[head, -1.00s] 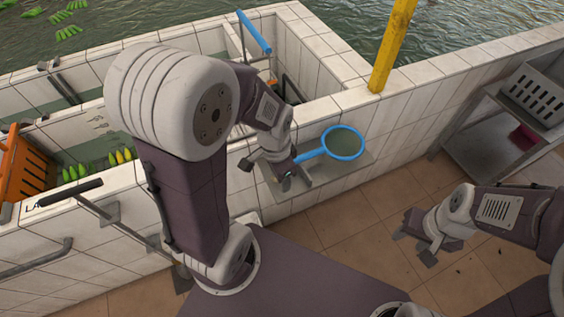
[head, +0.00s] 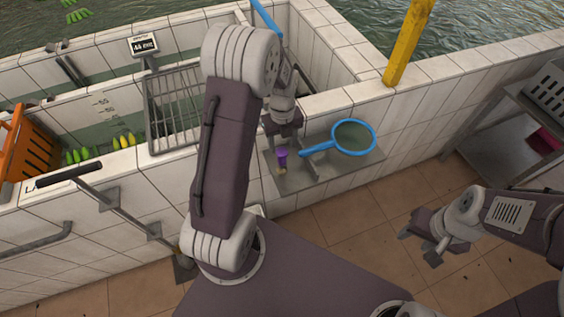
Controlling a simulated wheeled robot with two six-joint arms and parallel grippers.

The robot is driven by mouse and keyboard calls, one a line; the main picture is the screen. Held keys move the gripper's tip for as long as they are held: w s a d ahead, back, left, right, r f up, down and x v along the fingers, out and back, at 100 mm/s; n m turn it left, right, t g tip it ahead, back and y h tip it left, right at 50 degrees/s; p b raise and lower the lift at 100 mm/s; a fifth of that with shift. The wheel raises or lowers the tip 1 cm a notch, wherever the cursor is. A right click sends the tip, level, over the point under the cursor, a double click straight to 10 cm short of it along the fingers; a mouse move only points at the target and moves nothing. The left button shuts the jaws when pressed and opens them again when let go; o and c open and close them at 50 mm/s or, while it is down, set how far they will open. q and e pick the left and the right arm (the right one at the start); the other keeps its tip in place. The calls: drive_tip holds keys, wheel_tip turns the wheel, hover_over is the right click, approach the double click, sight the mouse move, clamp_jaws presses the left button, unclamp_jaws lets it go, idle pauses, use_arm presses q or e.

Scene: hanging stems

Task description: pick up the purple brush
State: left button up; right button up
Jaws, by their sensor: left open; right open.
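The purple brush (head: 282,154) is on the grey ledge (head: 300,181) against the tiled wall, with a pale bristle end toward the front. Its upper end is close to my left gripper (head: 282,127), which is open just above and behind it in the picture. I cannot tell whether they touch. My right gripper (head: 421,245) is open and empty over the tiled floor at the right, far from the brush.
A blue-rimmed net (head: 354,137) lies on the ledge right of the brush, its handle pointing at it. A pale block (head: 318,157) lies by the handle. A yellow post (head: 408,43) and metal rack (head: 503,130) stand right. An orange crate (head: 28,150) is left.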

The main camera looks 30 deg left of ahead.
sight(282, 151)
use_arm(q)
wheel_tip(282, 151, down, 7)
drive_tip(key=shift+f+p, duration=0.2)
drive_tip(key=shift+p, duration=0.2)
clamp_jaws()
drive_tip(key=shift+r, duration=0.2)
drive_tip(key=shift+r, duration=0.3)
wheel_tip(282, 151, up, 3)
drive_tip(key=shift+f, duration=0.15)
drive_tip(key=s+d+r+b, duration=0.1)
drive_tip(key=s+d+r, duration=0.6)
drive_tip(key=d, duration=0.2)
drive_tip(key=shift+s+r, duration=0.25)
